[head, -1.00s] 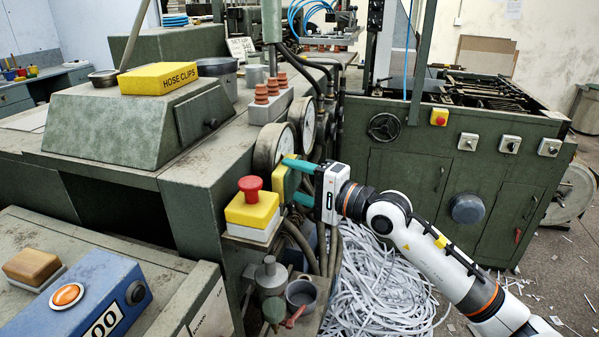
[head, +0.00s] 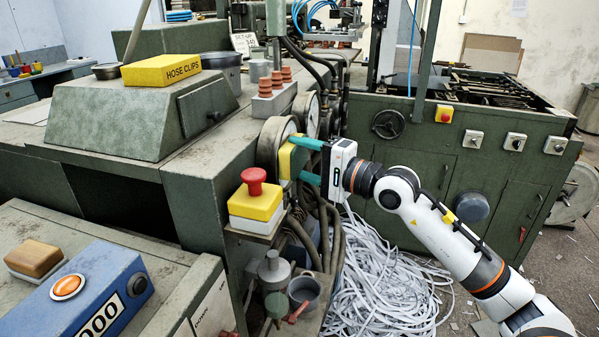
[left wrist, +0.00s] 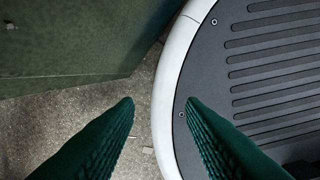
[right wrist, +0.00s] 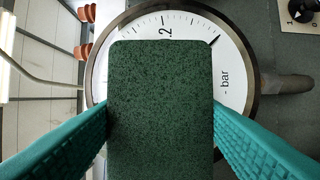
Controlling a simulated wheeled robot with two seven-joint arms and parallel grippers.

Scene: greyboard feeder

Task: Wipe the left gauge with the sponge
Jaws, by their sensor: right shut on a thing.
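The yellow sponge (head: 287,160) is in my right gripper (head: 297,158), whose fingers are shut on its two sides. In the right wrist view its dark green face (right wrist: 160,120) fills the middle, between the teal fingertips (right wrist: 160,108). The left gauge (head: 266,150), round with a dark rim, is directly behind the sponge. Its white dial (right wrist: 236,75) shows around the sponge's upper part, with "2" and "bar" readable; the rest is hidden. I cannot tell whether sponge and dial touch. My left gripper (left wrist: 159,100) is open and empty over the floor.
A second gauge (head: 312,115) stands just behind the left one. A yellow box with a red button (head: 255,198) is below left, close to my right gripper. Hoses (head: 325,225) hang below, and paper strips (head: 375,285) heap on the floor.

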